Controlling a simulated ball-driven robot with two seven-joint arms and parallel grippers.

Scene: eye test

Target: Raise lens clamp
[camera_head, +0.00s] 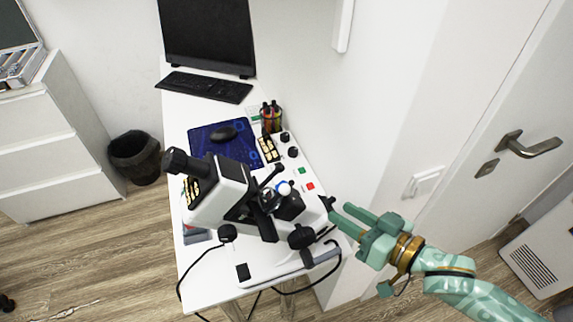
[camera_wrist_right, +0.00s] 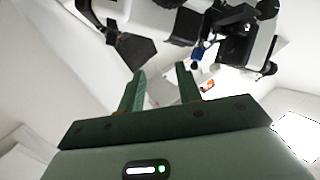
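A white and black eye-test instrument (camera_head: 232,190) with an eyepiece stands on the white desk. In its middle is a small part with a blue and white tip (camera_head: 284,188), perhaps the lens clamp; I cannot tell for sure. The blue part (camera_wrist_right: 197,52) also shows in the right wrist view, beyond the fingers. My right gripper (camera_head: 338,210) is at the instrument's right side, its fingers close to a black knob (camera_head: 327,203). In the wrist view the right gripper (camera_wrist_right: 160,69) has its fingers apart, with nothing held between them. My left gripper is not in view.
A wall and door (camera_head: 480,130) stand to the right. Black cables hang around the desk's front. A bin (camera_head: 135,156) is at left.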

